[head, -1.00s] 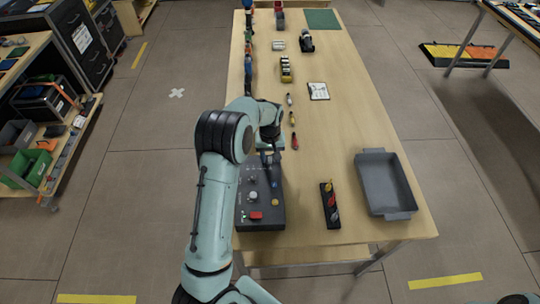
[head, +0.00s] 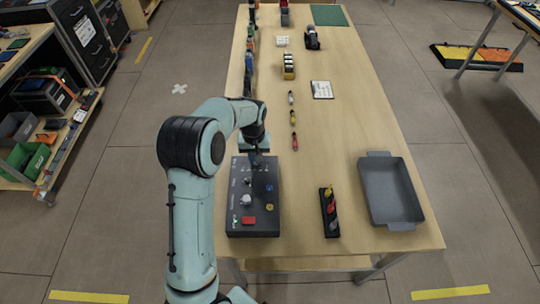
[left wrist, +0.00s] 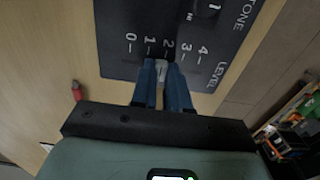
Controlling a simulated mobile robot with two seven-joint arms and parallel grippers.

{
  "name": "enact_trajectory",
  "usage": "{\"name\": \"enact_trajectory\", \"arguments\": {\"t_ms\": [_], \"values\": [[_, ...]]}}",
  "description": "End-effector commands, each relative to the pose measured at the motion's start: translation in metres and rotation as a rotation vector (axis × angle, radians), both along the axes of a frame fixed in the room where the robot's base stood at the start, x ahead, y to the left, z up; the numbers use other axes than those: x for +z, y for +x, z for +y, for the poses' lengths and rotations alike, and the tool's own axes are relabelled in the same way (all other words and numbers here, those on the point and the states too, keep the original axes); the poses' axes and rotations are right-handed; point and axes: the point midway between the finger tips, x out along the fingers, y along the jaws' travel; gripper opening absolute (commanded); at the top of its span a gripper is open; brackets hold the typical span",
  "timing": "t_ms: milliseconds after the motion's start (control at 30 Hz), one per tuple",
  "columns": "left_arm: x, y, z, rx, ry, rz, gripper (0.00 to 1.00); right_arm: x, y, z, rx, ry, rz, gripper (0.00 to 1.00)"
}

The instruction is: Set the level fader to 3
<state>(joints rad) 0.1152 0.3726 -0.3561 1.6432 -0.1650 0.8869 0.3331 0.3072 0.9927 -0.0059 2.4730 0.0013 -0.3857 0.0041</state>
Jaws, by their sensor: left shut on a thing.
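The dark control box (head: 238,225) stands at the near left end of the wooden table. On it show a red button (head: 249,220), a pale knob (head: 246,200) and a yellow knob (head: 270,207). My left gripper (head: 258,160) is at the box's far edge. In the left wrist view its blue fingers (left wrist: 163,75) are shut on the small grey level fader cap (left wrist: 162,67). The LEVEL scale (left wrist: 168,46) runs from 0 to 4. The cap appears in line with the 2 mark; the fingers partly hide the slot. My right gripper is not in view.
A grey tray (head: 416,220) and a dark holder with coloured items (head: 329,222) stand right of the box. Several small screwdriver-like tools (head: 293,118) lie beyond it, with a white card (head: 322,90). The table's middle right is clear.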

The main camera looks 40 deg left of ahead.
Motion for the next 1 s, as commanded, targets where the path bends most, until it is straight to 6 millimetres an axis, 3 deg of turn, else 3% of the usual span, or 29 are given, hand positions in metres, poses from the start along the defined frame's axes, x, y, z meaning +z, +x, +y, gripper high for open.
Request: {"name": "enact_trajectory", "arguments": {"t_ms": [133, 467, 500, 533, 567, 867, 1000], "values": [[-0.001, -0.013, 0.018, 0.003, 0.006, -0.003, 0.0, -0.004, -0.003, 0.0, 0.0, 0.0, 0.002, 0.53], [0.001, -0.013, 0.019, 0.0, 0.005, -0.003, 0.0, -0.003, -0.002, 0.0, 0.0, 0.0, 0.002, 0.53], [0.001, -0.013, 0.019, 0.0, 0.005, -0.003, 0.28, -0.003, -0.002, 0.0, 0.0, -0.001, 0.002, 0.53], [0.001, -0.013, 0.019, 0.0, 0.005, -0.003, 0.37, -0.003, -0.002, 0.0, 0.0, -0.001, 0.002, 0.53], [0.001, -0.013, 0.019, 0.0, 0.005, -0.003, 0.4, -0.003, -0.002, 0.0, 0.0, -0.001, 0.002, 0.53], [0.002, -0.013, 0.018, 0.0, 0.004, -0.002, 0.4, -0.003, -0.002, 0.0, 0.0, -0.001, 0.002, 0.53], [0.016, -0.012, 0.018, 0.0, 0.004, -0.007, 0.4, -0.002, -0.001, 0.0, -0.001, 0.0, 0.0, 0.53]]}}
